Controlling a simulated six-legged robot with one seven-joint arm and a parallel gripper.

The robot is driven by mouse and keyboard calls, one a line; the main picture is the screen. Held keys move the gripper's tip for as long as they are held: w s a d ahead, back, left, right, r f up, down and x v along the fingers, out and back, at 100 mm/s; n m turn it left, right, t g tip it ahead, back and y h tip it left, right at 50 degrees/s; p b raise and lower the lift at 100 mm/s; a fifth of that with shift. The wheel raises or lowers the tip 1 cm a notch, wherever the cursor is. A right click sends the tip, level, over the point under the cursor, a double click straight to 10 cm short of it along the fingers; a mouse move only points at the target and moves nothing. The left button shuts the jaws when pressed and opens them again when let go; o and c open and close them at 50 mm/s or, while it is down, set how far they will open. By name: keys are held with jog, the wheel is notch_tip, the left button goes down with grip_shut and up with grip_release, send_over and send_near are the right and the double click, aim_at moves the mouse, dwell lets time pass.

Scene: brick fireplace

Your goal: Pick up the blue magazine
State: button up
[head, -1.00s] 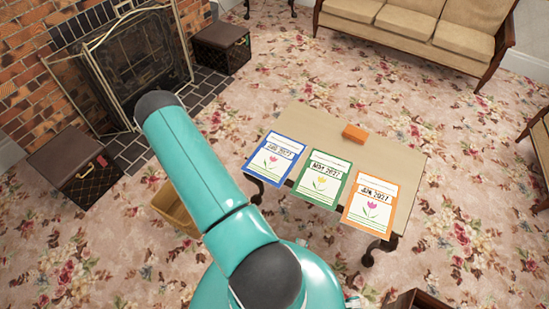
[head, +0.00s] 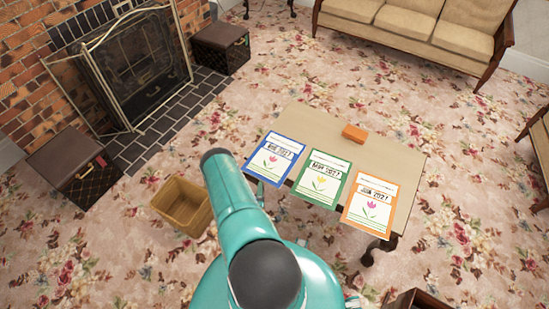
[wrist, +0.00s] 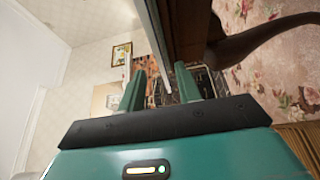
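The blue magazine (head: 272,158) lies flat at the left end of the low table (head: 330,122), its front edge at the table's near side. It has a white cover with a pink tulip. In the wrist view, my gripper (wrist: 161,84) is open, with two teal fingers apart. A thin bluish-white strip, seen edge-on, runs between the fingers beside the brown table edge; it looks like the magazine, but I cannot tell whether a finger touches it. In the head view my teal arm hides the gripper, near the table's left front corner.
A green magazine (head: 322,180) and an orange magazine (head: 370,205) lie to the right on the table. An orange block (head: 354,132) sits behind them. A wicker basket (head: 181,206) stands on the floor left of my arm. Dark boxes flank the fireplace (head: 125,75).

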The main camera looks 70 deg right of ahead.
aim_at(261, 173)
jog(key=x, duration=0.8)
jog(key=shift+w+d, duration=0.3)
grip_shut()
